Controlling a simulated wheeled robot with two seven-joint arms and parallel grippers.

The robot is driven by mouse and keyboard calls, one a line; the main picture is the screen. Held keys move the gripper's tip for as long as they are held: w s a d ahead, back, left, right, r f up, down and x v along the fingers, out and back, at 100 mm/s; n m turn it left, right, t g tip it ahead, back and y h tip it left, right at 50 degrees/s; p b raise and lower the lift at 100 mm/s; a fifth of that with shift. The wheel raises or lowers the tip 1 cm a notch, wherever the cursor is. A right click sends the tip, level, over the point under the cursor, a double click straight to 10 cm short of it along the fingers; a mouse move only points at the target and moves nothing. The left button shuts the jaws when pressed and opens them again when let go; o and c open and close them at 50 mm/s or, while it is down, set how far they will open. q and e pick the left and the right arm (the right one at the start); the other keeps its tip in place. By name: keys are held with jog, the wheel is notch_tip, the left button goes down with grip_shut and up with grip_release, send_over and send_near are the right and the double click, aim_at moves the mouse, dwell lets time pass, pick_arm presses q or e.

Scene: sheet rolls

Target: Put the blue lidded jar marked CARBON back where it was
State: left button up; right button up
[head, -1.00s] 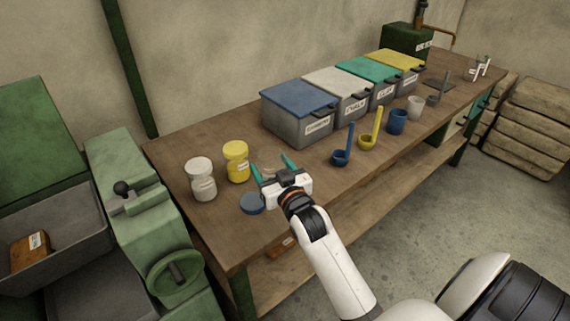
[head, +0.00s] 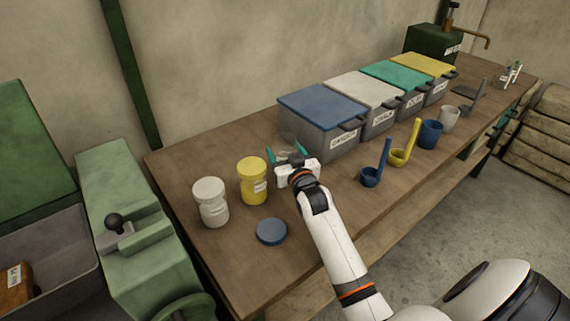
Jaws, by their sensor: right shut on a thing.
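My right gripper (head: 287,153) is over the table in front of the left end of the bin row. Its teal fingers are closed about a pale, see-through thing (head: 288,142), perhaps a clear jar, mostly hidden by the gripper. I see no lid or marking on it. A flat round blue lid (head: 271,232) lies alone on the table, apart from the gripper and nearer the front edge. A yellow jar (head: 253,181) and a white jar (head: 211,203), both lidded, stand upright to its left. My left gripper is not in view.
A blue-lidded grey bin (head: 322,119) stands close behind the gripper, with white, green and yellow-lidded bins beyond. A blue scoop (head: 373,174), a yellow scoop (head: 402,156) and cups stand at the front right. The table (head: 225,255) is clear around the blue lid.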

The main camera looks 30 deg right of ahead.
notch_tip(320, 180, down, 3)
jog(key=shift+f, duration=0.2)
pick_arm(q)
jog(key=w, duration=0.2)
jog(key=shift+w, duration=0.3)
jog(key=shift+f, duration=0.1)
pick_arm(e)
jog(key=shift+f, duration=0.15)
jog(key=o, duration=0.8)
jog(key=shift+f, duration=0.1)
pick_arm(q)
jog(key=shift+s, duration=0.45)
pick_arm(e)
jog(key=o, duration=0.4)
jog(key=shift+c, duration=0.2)
